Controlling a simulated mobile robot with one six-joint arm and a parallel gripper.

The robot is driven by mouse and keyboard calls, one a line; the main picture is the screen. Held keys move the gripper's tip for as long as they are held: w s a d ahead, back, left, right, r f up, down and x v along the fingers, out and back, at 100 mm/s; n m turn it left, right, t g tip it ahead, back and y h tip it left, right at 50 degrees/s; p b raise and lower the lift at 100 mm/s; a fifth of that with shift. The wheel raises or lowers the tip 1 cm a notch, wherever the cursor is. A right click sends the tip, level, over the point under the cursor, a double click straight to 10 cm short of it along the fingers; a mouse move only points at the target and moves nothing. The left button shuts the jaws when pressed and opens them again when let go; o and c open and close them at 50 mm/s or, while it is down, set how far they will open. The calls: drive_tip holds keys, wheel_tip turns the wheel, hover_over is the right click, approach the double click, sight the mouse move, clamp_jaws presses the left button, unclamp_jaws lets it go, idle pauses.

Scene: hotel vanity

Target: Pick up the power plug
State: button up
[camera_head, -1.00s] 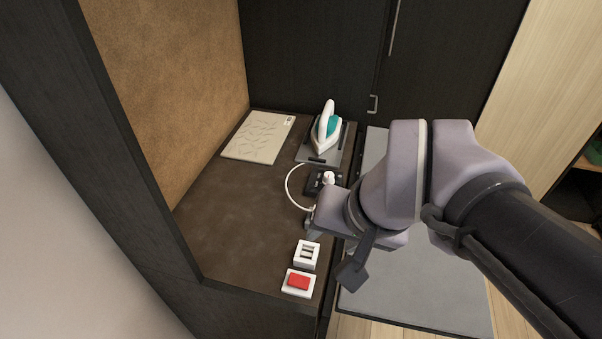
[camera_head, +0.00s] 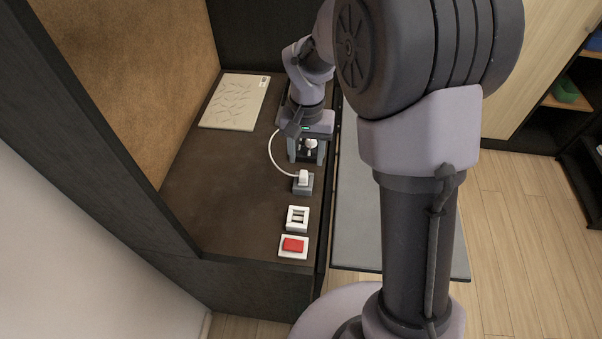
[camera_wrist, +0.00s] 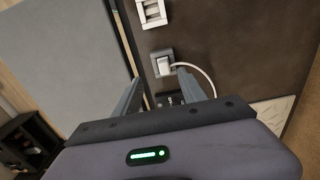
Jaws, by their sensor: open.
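The white power plug (camera_head: 303,176) sits in a small grey block on the brown counter, and its white cord (camera_head: 271,150) loops to the left and back toward my gripper. In the wrist view the plug (camera_wrist: 163,65) is just ahead of the fingertips, roughly between their lines. My gripper (camera_head: 306,160) is open, low over the counter and behind the plug in the head view. A dark base with a white round top (camera_head: 310,145) shows between its fingers. In the wrist view my gripper (camera_wrist: 160,76) holds nothing.
A white two-slot piece (camera_head: 297,217) and a red switch on a white plate (camera_head: 293,245) lie nearer along the counter's right edge. A pale patterned board (camera_head: 235,102) lies at the back left. The counter's left middle is clear.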

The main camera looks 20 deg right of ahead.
sight(303, 174)
wheel_tip(303, 174, down, 4)
drive_tip(key=shift+f+b, duration=0.2)
drive_tip(key=shift+b, duration=0.35)
drive_tip(key=f+b, duration=0.2)
drive_tip(key=f, duration=0.3)
drive_tip(key=shift+w+a+f+b, duration=0.15)
drive_tip(key=shift+w+a+b, duration=0.15)
drive_tip(key=shift+w+b, duration=0.1)
drive_tip(key=shift+r, duration=0.2)
clamp_jaws()
